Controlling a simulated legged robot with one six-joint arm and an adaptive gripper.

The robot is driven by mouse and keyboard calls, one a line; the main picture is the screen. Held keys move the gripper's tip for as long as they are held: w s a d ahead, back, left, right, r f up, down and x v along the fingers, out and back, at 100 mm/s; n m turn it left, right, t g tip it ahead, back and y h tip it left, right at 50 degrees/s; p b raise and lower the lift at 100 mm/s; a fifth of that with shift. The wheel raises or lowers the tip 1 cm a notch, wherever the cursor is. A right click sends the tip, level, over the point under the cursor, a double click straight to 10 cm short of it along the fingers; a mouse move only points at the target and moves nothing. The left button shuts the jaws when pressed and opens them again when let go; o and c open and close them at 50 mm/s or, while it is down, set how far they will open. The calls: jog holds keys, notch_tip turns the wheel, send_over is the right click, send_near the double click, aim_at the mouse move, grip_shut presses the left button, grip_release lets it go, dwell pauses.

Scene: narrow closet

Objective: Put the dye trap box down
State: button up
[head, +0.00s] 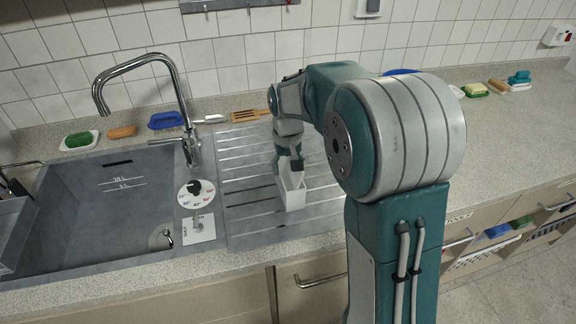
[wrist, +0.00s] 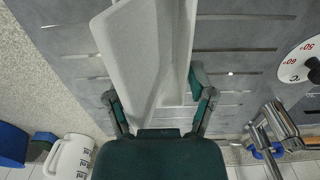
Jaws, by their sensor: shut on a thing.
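The dye trap box is a white open-topped box (head: 293,192) over the ribbed draining board (head: 245,215), right of the sink. It looks upright and low, but I cannot tell whether its base touches the board. My gripper (head: 291,166) is shut on the box at its upper part, and my forearm comes down from above and behind it. In the wrist view the white box (wrist: 140,50) fills the upper middle, between the two teal fingers of my gripper (wrist: 155,95).
A grey sink (head: 75,215) with a chrome tap (head: 190,140) lies left, beside a round dial plate (head: 195,194). Brushes and sponges line the wall, including a wooden brush (head: 250,115). A white jug (wrist: 70,158) shows in the wrist view. The board around the box is clear.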

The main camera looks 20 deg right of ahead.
jog(key=o, duration=1.3)
jog(key=shift+d, duration=0.2)
